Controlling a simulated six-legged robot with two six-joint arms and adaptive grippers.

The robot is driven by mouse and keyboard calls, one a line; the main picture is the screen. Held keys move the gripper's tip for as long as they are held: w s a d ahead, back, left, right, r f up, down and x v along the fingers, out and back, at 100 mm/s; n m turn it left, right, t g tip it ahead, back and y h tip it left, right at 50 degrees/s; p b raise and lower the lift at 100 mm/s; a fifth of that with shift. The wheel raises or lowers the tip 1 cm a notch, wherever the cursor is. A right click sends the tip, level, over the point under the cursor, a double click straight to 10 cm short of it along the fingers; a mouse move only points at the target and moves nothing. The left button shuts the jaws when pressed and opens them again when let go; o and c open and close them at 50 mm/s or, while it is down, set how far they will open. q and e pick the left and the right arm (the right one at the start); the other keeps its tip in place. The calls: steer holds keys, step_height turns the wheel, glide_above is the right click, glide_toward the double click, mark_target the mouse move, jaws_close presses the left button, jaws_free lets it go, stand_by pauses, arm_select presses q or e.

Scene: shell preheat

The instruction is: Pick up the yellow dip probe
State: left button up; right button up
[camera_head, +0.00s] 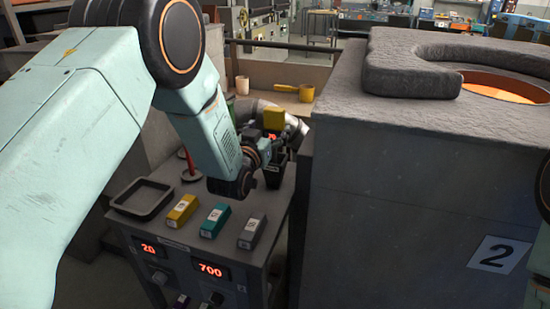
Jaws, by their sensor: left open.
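A yellow block-shaped piece (275,118), which looks like the top of the dip probe, stands at the back right of the bench, with small red digits just below it. A dark upright holder (273,178) is under and in front of it. My left gripper (272,152) is open, right at the yellow piece's lower part. The fingers are small and partly hidden by my wrist, so I cannot tell whether they touch it. My right gripper is out of view; only a bit of that arm shows at the right edge.
The bench carries a yellow block (182,209), a teal block (215,220), a grey block (251,231), and a black tray (143,198). A red-handled item (190,168) stands behind. A large grey furnace (400,190) marked 2 stands close on the right.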

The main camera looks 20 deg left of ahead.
mark_target(273, 121)
arm_select(q)
steer(key=w, duration=0.4)
steer(key=shift+w, duration=0.35)
steer(key=shift+w+a, duration=0.15)
steer(key=shift+a, duration=0.1)
steer(key=shift+d, duration=0.2)
steer(key=c, duration=0.5)
steer(key=shift+a, duration=0.15)
steer(key=c, duration=0.4)
steer(key=shift+r, duration=0.1)
steer(key=c, duration=0.3)
